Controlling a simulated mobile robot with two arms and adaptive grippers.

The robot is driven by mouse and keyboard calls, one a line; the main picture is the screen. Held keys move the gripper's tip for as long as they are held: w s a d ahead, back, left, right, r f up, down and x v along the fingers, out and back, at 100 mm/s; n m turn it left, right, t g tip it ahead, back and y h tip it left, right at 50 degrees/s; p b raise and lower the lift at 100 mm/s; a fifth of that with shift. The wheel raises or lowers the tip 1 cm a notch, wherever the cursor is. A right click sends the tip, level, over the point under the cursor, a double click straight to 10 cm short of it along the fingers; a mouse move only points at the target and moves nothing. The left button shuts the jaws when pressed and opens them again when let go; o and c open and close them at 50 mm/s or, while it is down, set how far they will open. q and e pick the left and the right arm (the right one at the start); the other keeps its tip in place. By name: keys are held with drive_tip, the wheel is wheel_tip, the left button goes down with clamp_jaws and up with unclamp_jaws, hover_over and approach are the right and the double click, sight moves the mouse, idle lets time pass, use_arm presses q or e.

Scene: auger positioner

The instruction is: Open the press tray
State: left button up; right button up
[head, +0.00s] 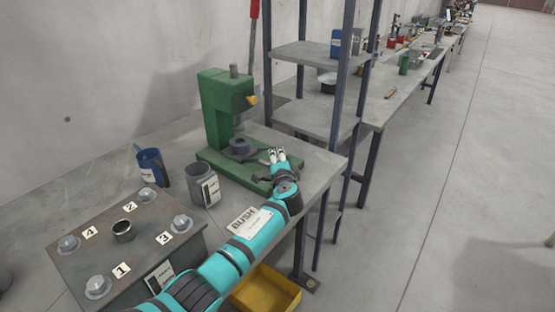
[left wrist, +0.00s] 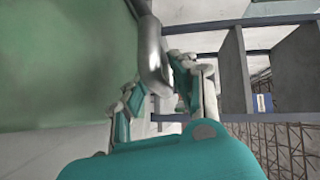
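The green press (head: 218,115) stands on the grey bench, with a dark round part (head: 240,146) on its base. My left gripper (head: 276,154) is at the front right of the press base, its two light fingertips apart. In the left wrist view, a grey metal handle (left wrist: 150,52) runs along a green surface (left wrist: 65,60). There my left gripper (left wrist: 155,88) looks open, with the handle's curved end between its fingers and close to the right finger. I cannot tell whether they touch. The tray itself is not clearly visible. My right gripper is out of view.
A grey cup (head: 203,184) and a blue jug (head: 151,166) stand left of the press. A block with numbered bolts (head: 125,250) is at the lower left. A metal shelf rack (head: 313,115) stands close on the right. A yellow bin (head: 268,291) is below the bench.

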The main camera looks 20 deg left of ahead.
use_arm(q)
clamp_jaws()
drive_tip(key=shift+d+f, duration=0.1)
drive_tip(key=s+d, duration=0.1)
drive_tip(key=d, duration=0.2)
drive_tip(key=s+d+b, duration=0.1)
drive_tip(key=d, duration=0.3)
drive_tip(key=s+d+b, duration=0.1)
drive_tip(key=s+d, duration=0.1)
drive_tip(key=d, duration=0.1)
drive_tip(key=shift+d+f, duration=0.2)
drive_tip(key=shift+s+d+r+b, duration=0.1)
drive_tip(key=shift+s+d+b, duration=0.05)
drive_tip(key=shift+d+b, duration=0.3)
drive_tip(key=shift+o, duration=1.8)
unclamp_jaws()
drive_tip(key=shift+r, duration=0.15)
